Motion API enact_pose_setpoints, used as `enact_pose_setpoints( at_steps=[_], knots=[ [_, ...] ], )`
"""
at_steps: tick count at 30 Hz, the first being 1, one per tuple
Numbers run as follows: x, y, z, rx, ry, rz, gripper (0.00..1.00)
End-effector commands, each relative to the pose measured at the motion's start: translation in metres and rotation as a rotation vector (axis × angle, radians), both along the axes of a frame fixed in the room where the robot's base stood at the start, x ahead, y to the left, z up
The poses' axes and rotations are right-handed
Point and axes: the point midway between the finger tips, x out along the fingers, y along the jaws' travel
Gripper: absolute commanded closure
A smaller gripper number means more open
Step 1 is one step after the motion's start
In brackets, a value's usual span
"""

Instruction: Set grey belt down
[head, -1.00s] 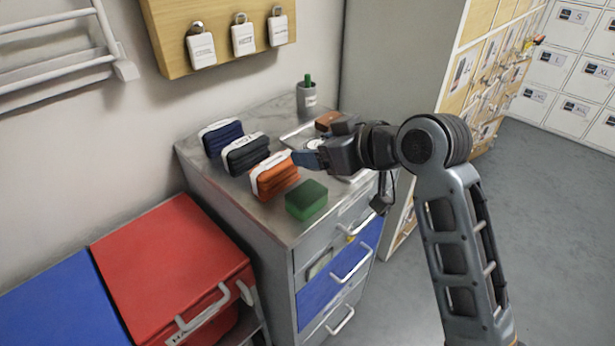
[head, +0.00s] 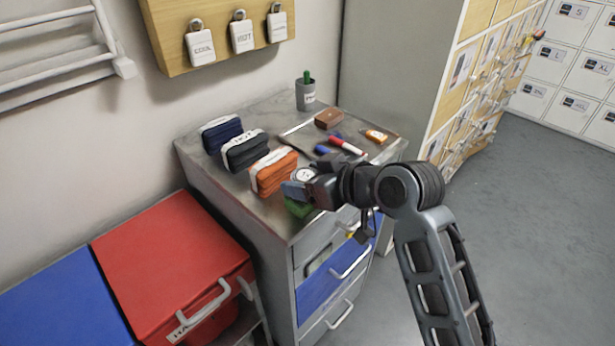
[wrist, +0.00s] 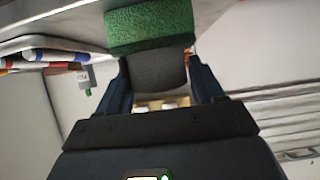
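In the head view the belt is hidden by my gripper.
Navy (head: 221,133), black (head: 245,151) and orange (head: 273,172) bundles stand in a row left of my gripper. Behind it lie a red marker (head: 347,146), a brown box (head: 328,118) and a grey cup (head: 306,96). A red-lidded bin (head: 165,260) stands lower left.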

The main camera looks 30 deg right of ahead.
Motion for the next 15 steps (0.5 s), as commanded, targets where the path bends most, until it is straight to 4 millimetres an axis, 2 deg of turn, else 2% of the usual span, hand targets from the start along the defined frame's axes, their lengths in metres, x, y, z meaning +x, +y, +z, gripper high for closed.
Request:
enact_pose_setpoints(
  at_steps=[1,8,15],
  knots=[
    [0.0000,0.0000,-0.0001,0.000,0.000,0.000,0.28],
    [0.0000,0.0000,0.0001,0.000,0.000,0.000,0.06],
    [0.0001,-0.0001,0.0011,0.000,0.000,0.000,0.06]
  ],
)
